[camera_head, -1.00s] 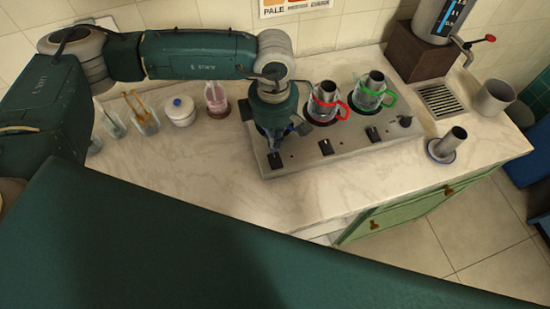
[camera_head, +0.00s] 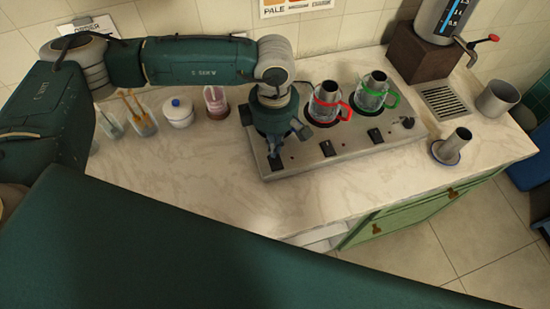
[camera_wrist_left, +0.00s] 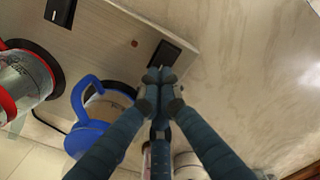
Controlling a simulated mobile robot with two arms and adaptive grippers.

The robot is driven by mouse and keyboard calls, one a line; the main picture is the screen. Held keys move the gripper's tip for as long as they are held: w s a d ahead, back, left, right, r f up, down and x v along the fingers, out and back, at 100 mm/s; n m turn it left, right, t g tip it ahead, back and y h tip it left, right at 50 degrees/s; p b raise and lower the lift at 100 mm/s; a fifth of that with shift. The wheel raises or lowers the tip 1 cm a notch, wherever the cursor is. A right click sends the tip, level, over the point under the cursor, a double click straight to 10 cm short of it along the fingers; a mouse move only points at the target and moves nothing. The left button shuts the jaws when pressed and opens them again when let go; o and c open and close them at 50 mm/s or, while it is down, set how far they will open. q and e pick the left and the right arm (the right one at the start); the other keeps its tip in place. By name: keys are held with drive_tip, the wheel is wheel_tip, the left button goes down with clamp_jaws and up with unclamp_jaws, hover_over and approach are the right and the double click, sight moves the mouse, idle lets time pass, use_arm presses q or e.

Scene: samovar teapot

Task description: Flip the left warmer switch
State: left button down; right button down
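The warmer (camera_head: 300,160) is a long grey unit on the counter with three black switches along its front. The left switch (camera_head: 276,163) is just below my left gripper (camera_head: 272,150). In the left wrist view the left switch (camera_wrist_left: 172,58) is a black rocker beside a red light, and my gripper's fingertips (camera_wrist_left: 160,75) are together at its near edge. I cannot tell whether they touch it or which way it is tilted. A blue-handled pot (camera_wrist_left: 95,108) is beside the fingers, largely hidden by my gripper in the head view. My right gripper is not in view.
A red-banded glass pot (camera_head: 326,103) and a green-banded one (camera_head: 371,92) stand on the warmer. The middle switch (camera_head: 328,148) and right switch (camera_head: 375,135) are clear. A white sugar bowl (camera_head: 179,113) stands left. The counter in front (camera_head: 220,185) is bare.

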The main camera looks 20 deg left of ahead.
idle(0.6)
use_arm(q)
drive_tip(key=shift+f+b, duration=0.4)
drive_tip(key=shift+b, duration=0.05)
drive_tip(key=shift+f+b, duration=0.8)
idle(0.4)
drive_tip(key=shift+r, duration=0.1)
drive_tip(key=shift+r+p, duration=0.45)
drive_tip(key=shift+r, duration=0.35)
drive_tip(key=shift+r+p, duration=0.9)
drive_tip(key=shift+r, duration=1.75)
drive_tip(key=shift+r, duration=0.1)
